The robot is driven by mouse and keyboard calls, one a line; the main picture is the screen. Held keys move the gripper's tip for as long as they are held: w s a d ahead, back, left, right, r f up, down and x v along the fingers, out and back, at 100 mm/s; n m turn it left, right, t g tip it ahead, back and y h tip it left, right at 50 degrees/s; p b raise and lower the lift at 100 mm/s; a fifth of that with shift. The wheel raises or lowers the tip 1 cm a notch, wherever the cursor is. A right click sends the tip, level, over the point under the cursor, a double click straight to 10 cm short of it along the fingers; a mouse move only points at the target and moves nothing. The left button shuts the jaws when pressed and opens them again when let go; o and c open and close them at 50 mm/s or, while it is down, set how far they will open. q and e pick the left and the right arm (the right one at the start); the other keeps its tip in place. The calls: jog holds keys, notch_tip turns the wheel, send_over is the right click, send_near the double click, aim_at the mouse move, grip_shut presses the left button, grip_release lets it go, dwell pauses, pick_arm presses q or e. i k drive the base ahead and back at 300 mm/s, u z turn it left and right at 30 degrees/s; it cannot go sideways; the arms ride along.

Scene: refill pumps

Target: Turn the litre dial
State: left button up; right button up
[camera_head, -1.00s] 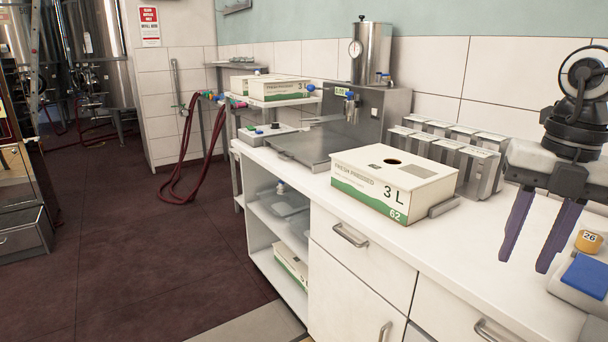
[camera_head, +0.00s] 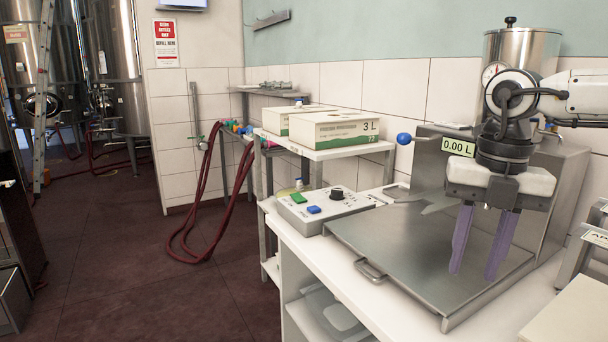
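The litre dial looks to be the black knob (camera_head: 336,193) on the grey control box (camera_head: 322,208), which also carries a green button (camera_head: 298,198) and a blue button (camera_head: 314,210). The box sits on the white counter, left of the steel filling platform. My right gripper (camera_head: 475,276) points down above the platform, well to the right of the knob, with its two purple fingers apart and nothing between them. A display (camera_head: 458,147) on the filling machine reads 0.00 L. My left gripper is not in view.
The steel platform (camera_head: 410,235) is bare, with a handle (camera_head: 370,270) at its front left. A shelf (camera_head: 322,152) behind the control box holds two cartons, one marked 3 L (camera_head: 350,128). A blue ball-shaped knob (camera_head: 404,138) sticks out beside the machine. Red hoses (camera_head: 205,200) hang at left.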

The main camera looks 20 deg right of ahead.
aim_at(337, 194)
jog(key=i, duration=2.05)
jog(key=z, duration=0.1)
